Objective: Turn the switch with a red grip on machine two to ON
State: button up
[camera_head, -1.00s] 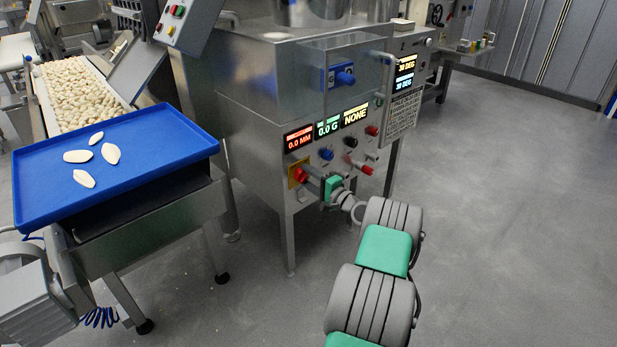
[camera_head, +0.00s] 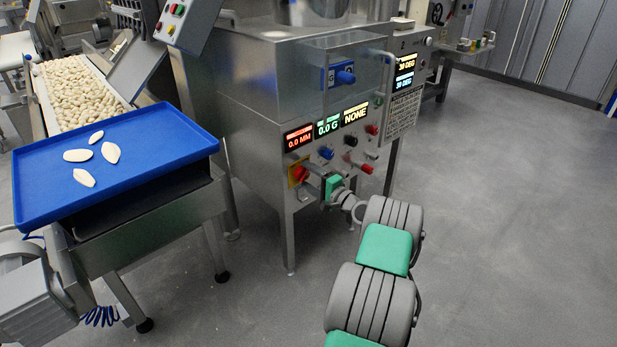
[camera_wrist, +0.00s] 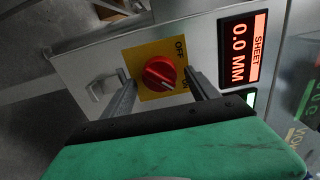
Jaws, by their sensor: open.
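The switch with a red grip (camera_wrist: 158,73) sits on a yellow plate (camera_wrist: 146,50) on the front of the steel machine. It also shows low at the left of that panel in the head view (camera_head: 300,173). OFF is printed at the plate's upper right, and letters beside my right finger look like ON, partly hidden. A pale mark on the grip points to the lower right, toward those letters. My gripper (camera_wrist: 156,78) is open, one finger on each side of the grip, with gaps showing. In the head view my gripper (camera_head: 314,182) is just right of the switch.
A display (camera_wrist: 242,50) reading SHEET 0.0 MM is right of the switch. Blue (camera_head: 326,153), black and red knobs sit further right. A grey latch-like fitting (camera_wrist: 103,87) is left of the plate. A blue tray (camera_head: 110,165) stands left; the floor at right is clear.

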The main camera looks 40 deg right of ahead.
jog(key=s+p, duration=0.1)
jog(key=s, duration=0.6)
jog(key=shift+s+p, duration=0.25)
jog(key=shift+p, duration=0.05)
jog(key=w+a+r+n+g+y+p, duration=0.3)
jog(key=w+a+r+n+g+p, duration=0.35)
jog(key=a+r, duration=0.7)
jog(key=a+r+n+g+p, duration=0.1)
jog(key=a+r+n+p, duration=0.1)
jog(key=a+r+p, duration=0.35)
jog(key=a+r+n+g+p, duration=0.1)
jog(key=a+r+n+p, duration=0.15)
jog(key=a, duration=0.65)
jog(key=s+a+r+n+g+h+p, duration=0.2)
jog(key=s+a+r+n+g+p, duration=0.25)
jog(key=s+a+r+p, duration=0.75)
jog(key=s+a+r+n+g+p, duration=0.1)
jog(key=s, duration=0.5)
jog(key=s+a+r+n+h+p, duration=0.1)
jog(key=s, duration=0.6)
jog(key=shift+s+a+r+g+h, duration=0.15)
jog(key=shift+a+r+g+h, duration=0.15)
jog(key=shift+a+g, duration=0.1)
